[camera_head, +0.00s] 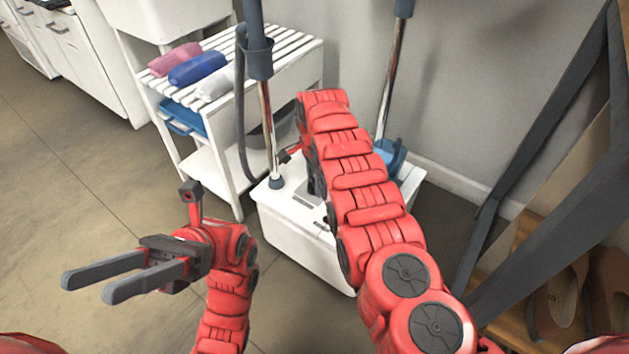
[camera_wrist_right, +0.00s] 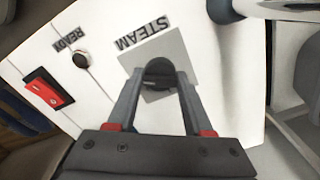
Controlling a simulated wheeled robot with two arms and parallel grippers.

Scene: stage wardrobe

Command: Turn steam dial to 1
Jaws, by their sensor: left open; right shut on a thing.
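The white steamer base (camera_head: 300,231) stands on the floor in the head view, partly hidden behind my right arm. In the right wrist view its top panel shows the word STEAM (camera_wrist_right: 143,33) upside down beside a grey square plate (camera_wrist_right: 178,52). The dark round steam dial (camera_wrist_right: 158,73) sits on that plate. My right gripper (camera_wrist_right: 158,84) is shut on the dial, one finger on each side. The dial's mark and numbers cannot be made out. My left gripper (camera_head: 108,280) is open and empty, held above the floor at lower left, away from the steamer.
A red switch (camera_wrist_right: 48,91) and a small dark READY knob (camera_wrist_right: 81,60) are on the same panel. Metal poles (camera_head: 268,125) rise from the steamer. A white slatted shelf (camera_head: 240,50) with folded cloths stands behind it. Brown shoes (camera_head: 560,300) lie at right. Floor at left is clear.

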